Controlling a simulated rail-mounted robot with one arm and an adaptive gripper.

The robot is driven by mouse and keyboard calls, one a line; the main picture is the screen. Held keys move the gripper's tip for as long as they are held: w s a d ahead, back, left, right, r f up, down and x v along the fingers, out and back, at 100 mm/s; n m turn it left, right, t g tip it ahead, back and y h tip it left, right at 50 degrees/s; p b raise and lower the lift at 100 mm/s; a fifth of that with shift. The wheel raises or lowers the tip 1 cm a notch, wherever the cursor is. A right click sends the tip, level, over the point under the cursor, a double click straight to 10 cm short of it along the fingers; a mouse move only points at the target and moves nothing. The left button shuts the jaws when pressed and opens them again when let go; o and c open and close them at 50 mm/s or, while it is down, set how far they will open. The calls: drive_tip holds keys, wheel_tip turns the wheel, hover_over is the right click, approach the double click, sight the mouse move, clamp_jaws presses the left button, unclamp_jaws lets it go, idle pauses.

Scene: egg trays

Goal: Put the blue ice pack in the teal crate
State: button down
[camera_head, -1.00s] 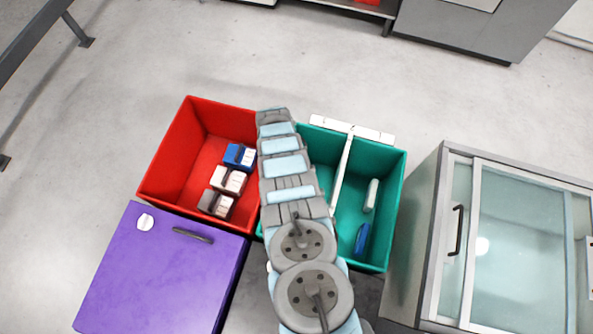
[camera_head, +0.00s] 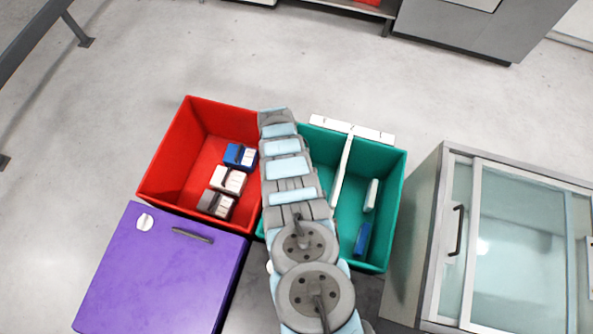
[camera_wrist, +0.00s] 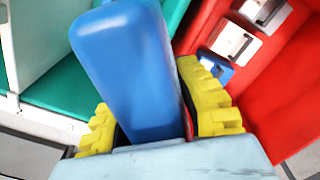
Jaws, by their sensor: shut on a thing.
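A blue ice pack (camera_wrist: 122,62) fills the middle of the wrist view, standing out from between my gripper's yellow-padded fingers. My gripper (camera_wrist: 155,112) is shut on it. In the head view my arm hides both the gripper and this pack. The teal crate (camera_head: 389,162) stands right of my arm, and part of it shows at left in the wrist view (camera_wrist: 62,88). A white divider (camera_head: 341,175) splits the crate. In its right compartment are a blue pack (camera_head: 362,239) and a white pack (camera_head: 371,194). My arm covers much of the left compartment.
A red crate (camera_head: 167,150) stands left of my arm, holding a blue box (camera_head: 233,154), a white box (camera_head: 219,176) and a grey box (camera_head: 209,199), each with a pale label. A purple box (camera_head: 150,275) is at front left. A glass-fronted cabinet (camera_head: 441,190) stands close on the right.

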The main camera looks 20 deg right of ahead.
drive_tip(key=shift+d+f, duration=0.1)
drive_tip(key=shift+d, duration=0.15)
idle(0.3)
drive_tip(key=shift+d, duration=0.15)
idle(0.4)
drive_tip(key=shift+s, duration=0.15)
drive_tip(key=shift+w+d+m+b, duration=0.2)
drive_tip(key=shift+d+m+b, duration=0.05)
drive_tip(key=shift+m+b, duration=0.05)
idle(0.4)
drive_tip(key=shift+s+f, duration=0.15)
